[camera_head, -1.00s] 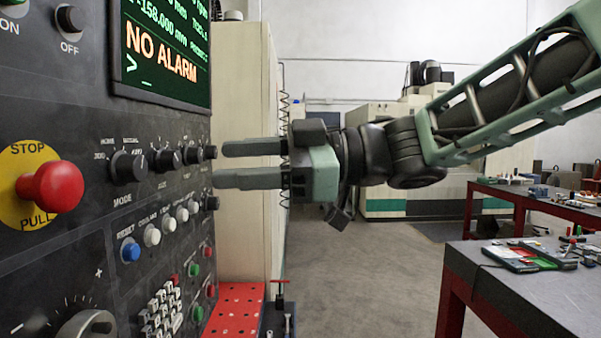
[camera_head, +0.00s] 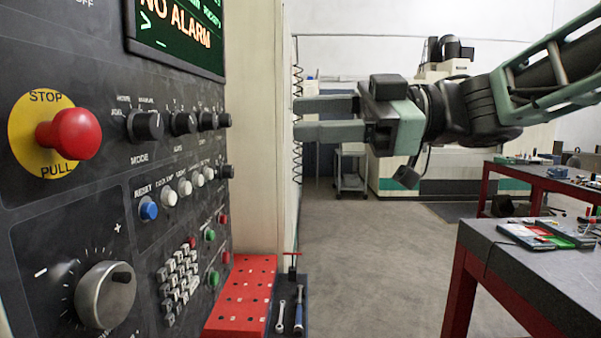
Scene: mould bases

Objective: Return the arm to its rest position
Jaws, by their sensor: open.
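My gripper (camera_head: 325,118) is at the upper middle of the head view, its two grey-green fingers pointing left toward the control panel (camera_head: 60,200). The fingers are apart with nothing between them. In the picture, a gap lies between the fingertips and the panel's row of black knobs (camera_head: 184,123). My arm (camera_head: 550,75) reaches in from the upper right, and its shoulder end is out of view.
The panel fills the left side, with a red stop button (camera_head: 76,133) and a large dial (camera_head: 105,294). A red perforated tray (camera_head: 240,300) stands low beside it. A grey workbench (camera_head: 545,275) with red legs stands at the right. Open floor (camera_head: 370,260) lies between.

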